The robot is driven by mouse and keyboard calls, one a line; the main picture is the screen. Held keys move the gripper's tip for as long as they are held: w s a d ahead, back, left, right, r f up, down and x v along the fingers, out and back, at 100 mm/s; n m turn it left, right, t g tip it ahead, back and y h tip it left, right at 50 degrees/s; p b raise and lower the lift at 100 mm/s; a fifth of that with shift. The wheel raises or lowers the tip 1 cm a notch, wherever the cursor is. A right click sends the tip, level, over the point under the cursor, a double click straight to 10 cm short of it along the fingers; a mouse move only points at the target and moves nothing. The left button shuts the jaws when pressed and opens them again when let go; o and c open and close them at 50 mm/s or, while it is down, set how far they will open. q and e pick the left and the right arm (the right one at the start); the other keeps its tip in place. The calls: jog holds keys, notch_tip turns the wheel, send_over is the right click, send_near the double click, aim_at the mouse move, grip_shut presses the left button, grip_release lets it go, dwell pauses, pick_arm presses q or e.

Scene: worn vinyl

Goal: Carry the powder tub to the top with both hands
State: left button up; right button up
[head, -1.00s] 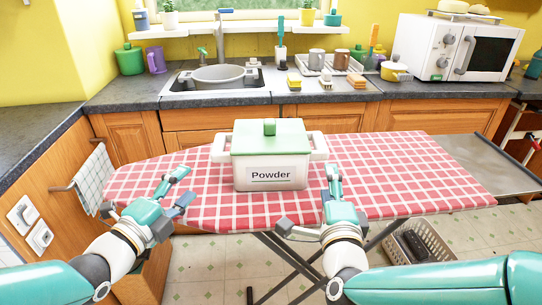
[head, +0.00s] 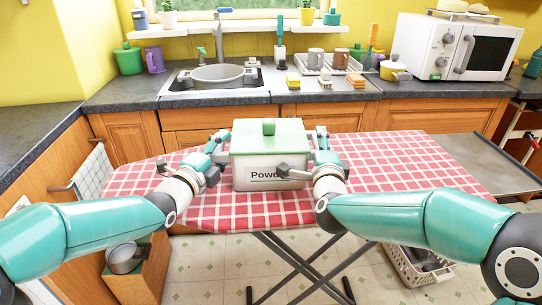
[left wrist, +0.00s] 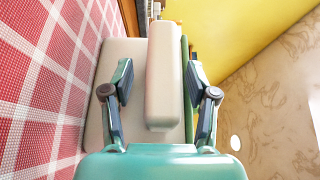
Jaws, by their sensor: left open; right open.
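The powder tub (head: 268,167) is a white box with a green lid and a "Powder" label, standing upright on the checked ironing board (head: 390,165). My left gripper (head: 218,150) is open at the tub's left handle. In the left wrist view, the white handle (left wrist: 165,75) lies between the open fingers (left wrist: 160,95), with visible gaps on both sides. My right gripper (head: 319,148) is open at the tub's right side. It hides most of the right handle and part of the label, so I cannot tell whether it touches.
Behind the board runs a dark worktop (head: 230,97) with a sink basin (head: 218,75), a dish rack (head: 335,66) and a microwave (head: 455,47). A basket (head: 415,265) stands on the floor at the right. The board's right part is clear.

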pick_arm(q)
jog(key=c, duration=1)
pick_arm(e)
jog(key=c, duration=1)
pick_arm(q)
grip_shut()
pick_arm(e)
grip_shut()
jog(key=shift+f, duration=0.1)
